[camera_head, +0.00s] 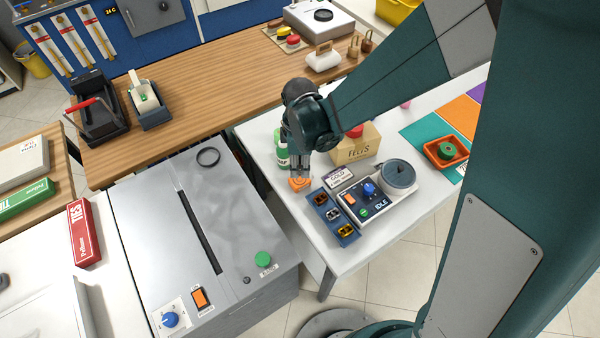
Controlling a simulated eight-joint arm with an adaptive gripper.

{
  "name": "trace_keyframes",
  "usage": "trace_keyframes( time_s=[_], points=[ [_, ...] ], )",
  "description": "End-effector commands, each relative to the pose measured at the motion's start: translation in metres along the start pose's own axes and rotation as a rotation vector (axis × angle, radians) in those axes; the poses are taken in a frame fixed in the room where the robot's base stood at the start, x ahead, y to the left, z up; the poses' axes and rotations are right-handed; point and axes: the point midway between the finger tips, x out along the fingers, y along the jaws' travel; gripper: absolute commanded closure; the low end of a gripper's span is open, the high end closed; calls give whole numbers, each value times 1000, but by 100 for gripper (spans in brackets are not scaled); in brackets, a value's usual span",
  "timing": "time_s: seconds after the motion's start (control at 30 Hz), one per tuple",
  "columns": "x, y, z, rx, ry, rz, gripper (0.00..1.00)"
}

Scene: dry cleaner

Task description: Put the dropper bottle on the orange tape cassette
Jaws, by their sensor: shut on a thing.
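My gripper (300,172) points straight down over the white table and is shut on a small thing. The fingers mostly hide that thing, and I cannot make out what it is. A small orange piece, which looks like the orange tape cassette (300,185), shows right at the fingertips. I cannot tell whether it is gripped or lies just below the grip. A white bottle with green on it (282,156) stands close to the left of the fingers, partly behind my gripper. It may be the dropper bottle.
A blue rack (346,240) with several small coloured pieces lies just right of the fingertips. Beyond it are a control box (352,200) with a round grey lid and a cardboard box (357,149). An orange tray (461,151) is farther right. A grey machine (150,225) stands left.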

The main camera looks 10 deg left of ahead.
Motion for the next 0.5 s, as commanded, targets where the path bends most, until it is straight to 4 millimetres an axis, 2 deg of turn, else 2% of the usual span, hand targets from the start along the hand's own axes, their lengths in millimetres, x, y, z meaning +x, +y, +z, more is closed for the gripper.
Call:
trace_keyframes(
  time_s=[0.23,0.5],
  points=[
    [5,0,0,0,0,0,93],
    [30,0,0,0,0,0,93]
  ],
)
